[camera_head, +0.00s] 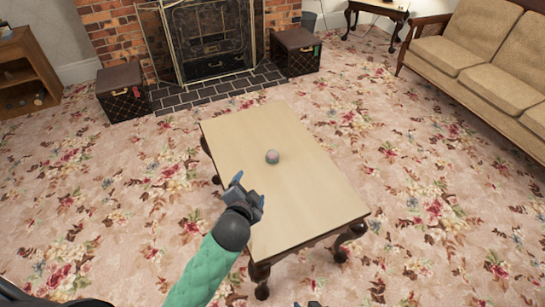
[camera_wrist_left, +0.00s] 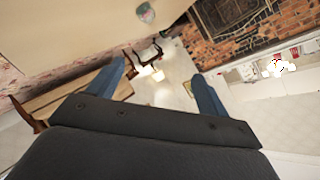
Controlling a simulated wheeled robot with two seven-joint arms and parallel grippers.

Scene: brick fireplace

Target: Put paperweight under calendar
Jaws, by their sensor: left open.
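A small round paperweight (camera_head: 272,156), greyish with a pinkish top, sits on the light wooden coffee table (camera_head: 310,195). It also shows at the top of the left wrist view (camera_wrist_left: 146,13). My left gripper (camera_head: 249,188) is over the table's left edge, nearer to me than the paperweight and apart from it. In the left wrist view its two blue fingers (camera_wrist_left: 160,82) are spread with nothing between them. A small dark bluish tip, apparently my right gripper (camera_head: 308,303), shows at the bottom edge; its jaws are cut off. I cannot make out a calendar in either view.
Two dark patterned trunks (camera_head: 124,92) (camera_head: 295,52) flank the brick fireplace (camera_head: 212,38). A tan sofa (camera_head: 475,62) stands at the right, a wooden shelf (camera_head: 28,72) at the far left. A side table (camera_head: 378,8) is at the back. Floral carpet around the coffee table is clear.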

